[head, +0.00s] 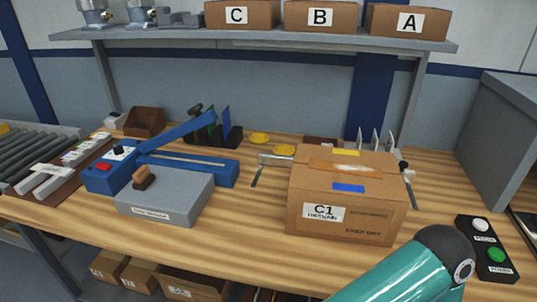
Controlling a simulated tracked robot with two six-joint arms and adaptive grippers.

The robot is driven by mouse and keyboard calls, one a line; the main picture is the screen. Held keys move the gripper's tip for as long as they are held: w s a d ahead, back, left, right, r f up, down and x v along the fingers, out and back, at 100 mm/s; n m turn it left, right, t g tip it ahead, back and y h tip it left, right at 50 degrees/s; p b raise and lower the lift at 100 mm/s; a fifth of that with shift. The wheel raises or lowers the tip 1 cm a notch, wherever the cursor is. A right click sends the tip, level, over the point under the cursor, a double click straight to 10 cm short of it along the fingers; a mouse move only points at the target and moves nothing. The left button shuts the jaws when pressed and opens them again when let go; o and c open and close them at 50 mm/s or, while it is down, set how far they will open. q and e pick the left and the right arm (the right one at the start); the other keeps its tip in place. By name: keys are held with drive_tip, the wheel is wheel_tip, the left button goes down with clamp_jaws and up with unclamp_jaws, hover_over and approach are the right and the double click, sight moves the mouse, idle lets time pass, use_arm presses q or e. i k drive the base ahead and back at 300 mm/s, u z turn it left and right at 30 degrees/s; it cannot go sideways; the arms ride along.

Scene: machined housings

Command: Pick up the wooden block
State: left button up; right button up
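A small brown block (145,176), seemingly wood with a dark side, sits tilted on top of a grey box (180,196) with a white label, on the left half of the wooden workbench (262,215). It is the only likely wooden block I can make out. Neither of my grippers shows in the head view. A teal arm link of mine with a dark joint comes in at the lower right, and its gripper is out of the picture.
A blue sealing machine (195,165) stands behind the grey box. A large cardboard box (345,205) marked C1 stands right of centre. A control box (487,247) with white and green buttons lies at the right. Bare bench lies between the grey box and the cardboard box.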

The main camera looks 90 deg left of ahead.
sight(143, 178)
drive_tip(key=k, duration=0.95)
drive_tip(key=u, duration=1.5)
drive_tip(key=k, duration=0.45)
drive_tip(key=u, duration=0.35)
drive_tip(key=i, duration=0.45)
drive_tip(key=z, duration=0.05)
drive_tip(key=k, duration=0.4)
drive_tip(key=u, duration=0.1)
drive_tip(key=i, duration=0.05)
